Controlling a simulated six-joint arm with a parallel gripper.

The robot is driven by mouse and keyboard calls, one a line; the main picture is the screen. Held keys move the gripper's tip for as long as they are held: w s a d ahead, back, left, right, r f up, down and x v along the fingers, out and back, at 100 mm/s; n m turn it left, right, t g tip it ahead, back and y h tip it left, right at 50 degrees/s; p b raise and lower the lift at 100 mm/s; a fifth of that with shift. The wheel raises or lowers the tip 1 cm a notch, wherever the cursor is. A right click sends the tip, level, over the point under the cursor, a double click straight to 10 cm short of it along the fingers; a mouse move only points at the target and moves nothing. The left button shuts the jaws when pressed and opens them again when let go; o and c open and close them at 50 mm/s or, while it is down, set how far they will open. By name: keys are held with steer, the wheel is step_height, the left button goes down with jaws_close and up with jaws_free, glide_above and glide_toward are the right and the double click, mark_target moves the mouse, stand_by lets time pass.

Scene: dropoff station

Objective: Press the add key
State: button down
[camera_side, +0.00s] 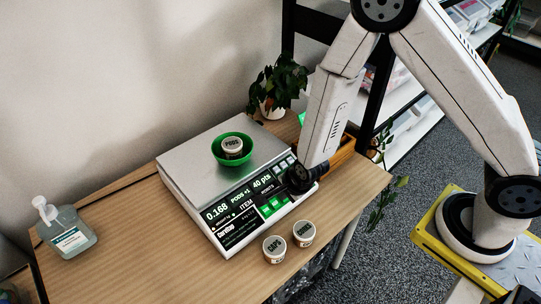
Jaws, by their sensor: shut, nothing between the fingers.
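A scale with a metal plate (193,160) stands on the wooden table. The label of the add key is too small to read, and my arm's end hides part of the key area. A green bowl (220,153) on the plate holds a tin marked "PODS" (232,146).
Two tins, one marked "CAPS" (274,248) and one (304,232) beside it, stand near the table's front edge. A sanitizer bottle (70,236) is at the left. A potted plant (279,86) and a wooden box (342,152) stand behind. Bare table (135,225) lies left of the scale.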

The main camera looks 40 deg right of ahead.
steer(key=shift+v, duration=0.9)
steer(key=s+d+r+n+g, duration=0.1)
steer(key=s+d+r+n, duration=0.3)
steer(key=r+n, duration=0.4)
steer(key=s+d+r+n+g, duration=0.1)
steer(key=s+d+r+n, duration=0.3)
steer(key=d+r+n, duration=0.2)
steer(key=r+n, duration=0.2)
steer(key=n, duration=0.2)
steer(key=shift+d, duration=0.2)
